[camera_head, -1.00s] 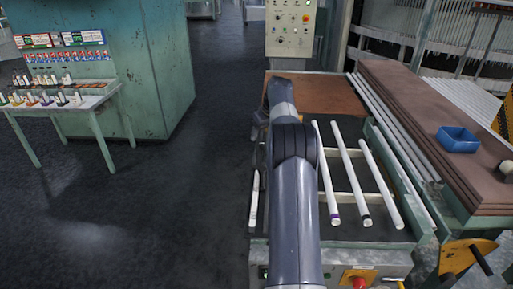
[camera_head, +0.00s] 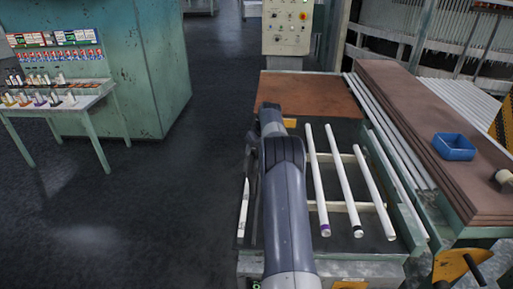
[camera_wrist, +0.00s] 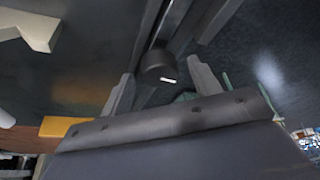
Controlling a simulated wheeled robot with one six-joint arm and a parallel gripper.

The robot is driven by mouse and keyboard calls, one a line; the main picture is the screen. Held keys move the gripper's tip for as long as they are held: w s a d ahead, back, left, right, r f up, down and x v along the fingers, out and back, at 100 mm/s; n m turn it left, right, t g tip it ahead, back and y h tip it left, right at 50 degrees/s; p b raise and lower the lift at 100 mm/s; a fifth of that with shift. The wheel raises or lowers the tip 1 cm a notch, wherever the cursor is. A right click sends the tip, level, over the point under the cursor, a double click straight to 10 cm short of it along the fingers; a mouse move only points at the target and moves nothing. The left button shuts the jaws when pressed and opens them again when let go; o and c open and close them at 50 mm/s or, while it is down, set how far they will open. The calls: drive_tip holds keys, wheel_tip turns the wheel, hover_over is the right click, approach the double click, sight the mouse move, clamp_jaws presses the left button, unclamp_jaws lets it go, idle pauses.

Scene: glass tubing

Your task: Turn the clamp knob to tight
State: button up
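A dark round knob (camera_wrist: 155,64) with a short white mark on its rim shows in the wrist view, on the end of a dark bar. I take it to be the clamp knob. My gripper (camera_wrist: 160,70) has its two grey fingers spread apart, one on either side of the knob in the picture. A gap shows between each finger and the knob; I cannot tell how far beyond the fingertips it is. In the head view my own arm covers the gripper, and I cannot make out the knob there.
Several white glass tubes (camera_head: 345,185) lie on the bench rack right of my arm. A brown board (camera_head: 310,93) lies behind them. A blue tray (camera_head: 454,147) sits on brown sheets at right. A green table (camera_head: 60,106) with small items stands at left, with open floor between.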

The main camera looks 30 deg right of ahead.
drive_tip(key=c, duration=1)
drive_tip(key=shift+o, duration=0.2)
drive_tip(key=shift+m, duration=0.4)
drive_tip(key=m+h, duration=0.1)
drive_tip(key=m, duration=0.2)
drive_tip(key=shift+a+b, duration=0.15)
drive_tip(key=shift+b, duration=0.15)
drive_tip(key=m+h, duration=0.1)
drive_tip(key=m, duration=0.1)
drive_tip(key=m+g+h, duration=0.1)
drive_tip(key=m, duration=0.1)
drive_tip(key=shift+w+a+r, duration=0.1)
drive_tip(key=shift+w, duration=0.05)
drive_tip(key=m+g+p, duration=0.1)
drive_tip(key=m, duration=0.2)
drive_tip(key=m+h+p, duration=0.1)
drive_tip(key=m, duration=0.1)
drive_tip(key=shift+w+m+g, duration=0.1)
drive_tip(key=shift+m+g, duration=0.3)
drive_tip(key=shift+m+g+h+p, duration=0.45)
drive_tip(key=shift+m+p, duration=0.7)
drive_tip(key=shift+m, duration=0.35)
